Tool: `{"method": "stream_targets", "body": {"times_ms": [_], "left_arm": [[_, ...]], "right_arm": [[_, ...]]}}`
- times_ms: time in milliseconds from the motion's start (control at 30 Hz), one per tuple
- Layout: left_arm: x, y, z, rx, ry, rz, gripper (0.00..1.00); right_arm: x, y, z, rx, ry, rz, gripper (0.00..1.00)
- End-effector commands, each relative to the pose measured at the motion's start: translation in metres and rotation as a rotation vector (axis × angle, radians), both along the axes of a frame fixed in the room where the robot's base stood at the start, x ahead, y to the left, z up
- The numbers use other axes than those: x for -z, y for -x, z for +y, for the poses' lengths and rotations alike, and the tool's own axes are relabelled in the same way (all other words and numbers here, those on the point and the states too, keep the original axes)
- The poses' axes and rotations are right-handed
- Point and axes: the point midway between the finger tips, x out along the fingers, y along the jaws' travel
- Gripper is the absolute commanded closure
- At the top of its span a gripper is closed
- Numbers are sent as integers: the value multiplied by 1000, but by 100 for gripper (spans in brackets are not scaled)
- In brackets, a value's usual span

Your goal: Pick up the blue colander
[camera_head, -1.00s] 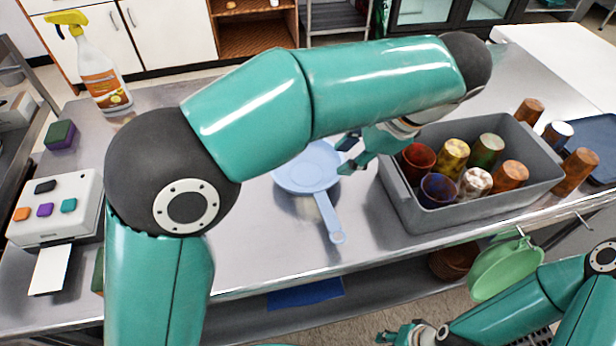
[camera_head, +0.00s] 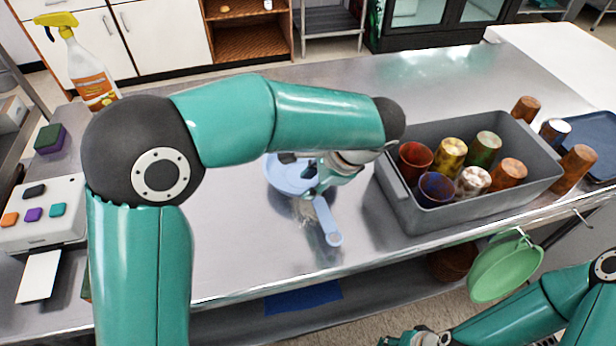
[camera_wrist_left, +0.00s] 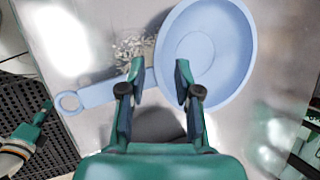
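The light blue colander (camera_head: 328,222), with a shallow round bowl and a straight handle ending in a ring, lies on the metal counter. In the left wrist view its bowl (camera_wrist_left: 226,50) is at upper right and its handle points left. My left gripper (camera_head: 308,178) is over the colander and hides part of the bowl and the handle's root in the head view. In the left wrist view this gripper (camera_wrist_left: 160,72) is open and empty, its fingertips near where handle meets bowl. My right gripper (camera_head: 408,338) is low at the bottom edge, partly cut off.
A grey crate (camera_head: 416,218) of several coloured cups stands right of the colander. A white box with coloured buttons (camera_head: 60,232) and a spray bottle (camera_head: 88,75) are at left. The counter (camera_head: 250,245) in front is clear.

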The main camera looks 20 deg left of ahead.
Motion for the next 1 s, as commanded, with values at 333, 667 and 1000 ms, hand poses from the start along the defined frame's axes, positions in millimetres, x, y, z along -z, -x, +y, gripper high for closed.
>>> {"method": "stream_targets", "body": {"times_ms": [333,667,1000], "left_arm": [[38,-3,20,0,-1,3,67],[39,-3,21,0,0,1,80],[39,-3,21,-1,1,0,100]], "right_arm": [[-5,0,0,0,0,0,65],[-5,0,0,0,0,0,65],[-5,0,0,0,0,0,65]]}}
